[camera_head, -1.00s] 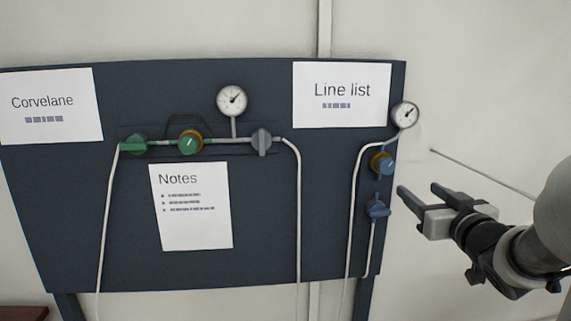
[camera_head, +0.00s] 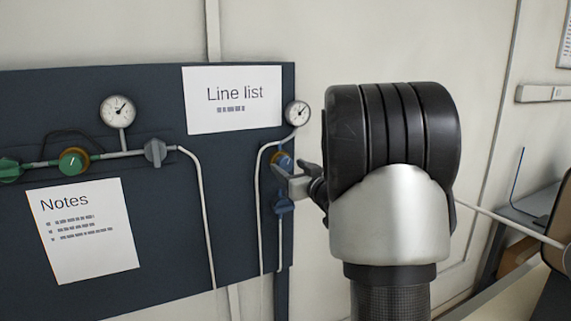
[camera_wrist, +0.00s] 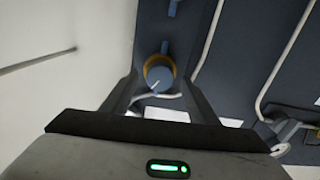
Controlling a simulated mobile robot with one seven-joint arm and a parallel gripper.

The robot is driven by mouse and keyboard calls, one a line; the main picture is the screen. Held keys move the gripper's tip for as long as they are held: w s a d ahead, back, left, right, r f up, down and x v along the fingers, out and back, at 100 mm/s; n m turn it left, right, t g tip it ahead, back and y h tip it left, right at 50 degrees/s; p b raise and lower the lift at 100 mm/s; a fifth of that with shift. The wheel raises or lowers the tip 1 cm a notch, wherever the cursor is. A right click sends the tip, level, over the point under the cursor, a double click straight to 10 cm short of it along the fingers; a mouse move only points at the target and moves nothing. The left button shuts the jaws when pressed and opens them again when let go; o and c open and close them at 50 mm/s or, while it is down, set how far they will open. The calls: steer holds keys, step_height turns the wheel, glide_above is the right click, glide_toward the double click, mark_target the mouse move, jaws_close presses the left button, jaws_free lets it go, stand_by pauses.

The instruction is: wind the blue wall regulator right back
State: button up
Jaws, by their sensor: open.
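The blue wall regulator (camera_head: 283,160) is a round blue knob on a yellow-brown collar at the right edge of the dark wall board. My gripper (camera_head: 298,178) is close to it and partly covers it in the head view. In the wrist view the blue knob (camera_wrist: 159,78), with a pale pointer mark, lies between the two fingers of my gripper (camera_wrist: 160,92). The fingers are apart, one on each side of the knob. I cannot tell whether either touches it. A round gauge (camera_head: 298,113) sits above the regulator; its fine reading is too small to tell.
A blue valve handle (camera_head: 284,205) is just below the regulator, and pale tubing (camera_head: 259,210) runs beside it. A green regulator (camera_head: 74,161), a grey valve (camera_head: 155,151) and another gauge (camera_head: 118,110) are further left.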

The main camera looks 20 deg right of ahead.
steer(key=shift+w, duration=1.1)
steer(key=c, duration=1)
steer(key=shift+c, duration=0.2)
